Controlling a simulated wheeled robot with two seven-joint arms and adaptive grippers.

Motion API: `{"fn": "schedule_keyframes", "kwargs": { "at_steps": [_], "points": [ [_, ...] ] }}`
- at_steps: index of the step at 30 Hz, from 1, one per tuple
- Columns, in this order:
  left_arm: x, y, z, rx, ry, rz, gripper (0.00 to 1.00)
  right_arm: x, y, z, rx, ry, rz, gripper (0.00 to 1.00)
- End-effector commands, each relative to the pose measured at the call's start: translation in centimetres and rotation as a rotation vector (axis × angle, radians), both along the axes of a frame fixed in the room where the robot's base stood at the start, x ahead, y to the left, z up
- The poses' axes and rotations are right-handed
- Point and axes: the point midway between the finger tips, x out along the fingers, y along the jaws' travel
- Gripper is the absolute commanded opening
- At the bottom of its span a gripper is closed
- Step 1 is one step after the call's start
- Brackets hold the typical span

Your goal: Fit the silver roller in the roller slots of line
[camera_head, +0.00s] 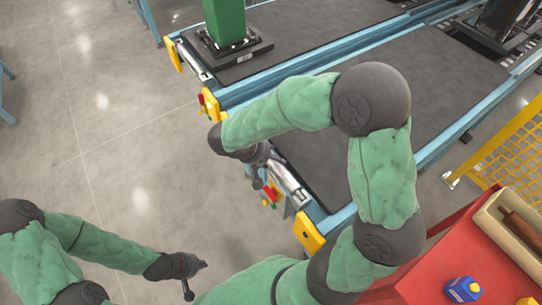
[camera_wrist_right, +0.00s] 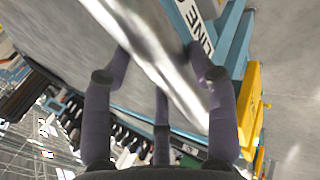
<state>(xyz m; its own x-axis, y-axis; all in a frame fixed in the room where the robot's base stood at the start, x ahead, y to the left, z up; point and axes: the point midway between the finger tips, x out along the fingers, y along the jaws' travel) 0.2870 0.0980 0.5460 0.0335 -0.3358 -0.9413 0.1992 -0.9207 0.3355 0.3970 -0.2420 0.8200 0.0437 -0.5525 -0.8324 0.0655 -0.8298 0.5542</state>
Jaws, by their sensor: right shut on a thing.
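The silver roller (camera_wrist_right: 165,70) runs diagonally across the right wrist view between the dark fingers of my right gripper (camera_wrist_right: 165,90), which is shut on it. In the head view a shiny silver length (camera_head: 288,180) shows at the front end of the line (camera_head: 318,160), beside my right gripper (camera_head: 262,178). Whether the roller's ends sit in the slots cannot be told, as the arm and fingers hide part of that end. My left gripper (camera_head: 196,279) is open and empty over the floor at the lower left.
A yellow bracket (camera_head: 309,235) stands at the line's near corner, another (camera_head: 211,104) at its far corner. A neighbouring line carries a green object (camera_head: 225,20) on a dark base. A red table (camera_head: 445,255) with a tray and blue item stands at right.

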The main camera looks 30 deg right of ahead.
Motion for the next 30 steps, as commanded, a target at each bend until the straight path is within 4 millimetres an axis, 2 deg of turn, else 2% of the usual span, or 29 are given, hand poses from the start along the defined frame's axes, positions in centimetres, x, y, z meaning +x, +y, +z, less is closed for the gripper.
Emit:
{"fn": "schedule_keyframes", "kwargs": {
  "at_steps": [14, 15, 17, 18, 30],
  "points": [
    [0.0, 0.0, -0.91, 0.0, 0.0, 0.0, 0.0, 0.06, -0.02, -0.96, -0.001, -0.003, -0.001, 0.0],
    [0.0, 0.0, -0.85, 0.0, 0.0, 0.0, 0.0, 0.06, -0.03, -0.89, -0.001, -0.003, -0.001, 0.66],
    [0.0, 0.0, -0.82, 0.0, 0.0, 0.0, 0.0, 0.06, -0.02, -0.86, 0.0, -0.003, -0.001, 0.83],
    [0.0, 0.0, -0.81, 0.0, 0.0, 0.0, 0.0, 0.05, -0.02, -0.86, 0.0, -0.001, 0.0, 0.85],
    [0.01, 0.01, -0.82, 0.0, 0.0, 0.0, 0.0, 0.01, 0.24, -0.63, 0.0, 0.0, 0.001, 0.85]
  ]
}}
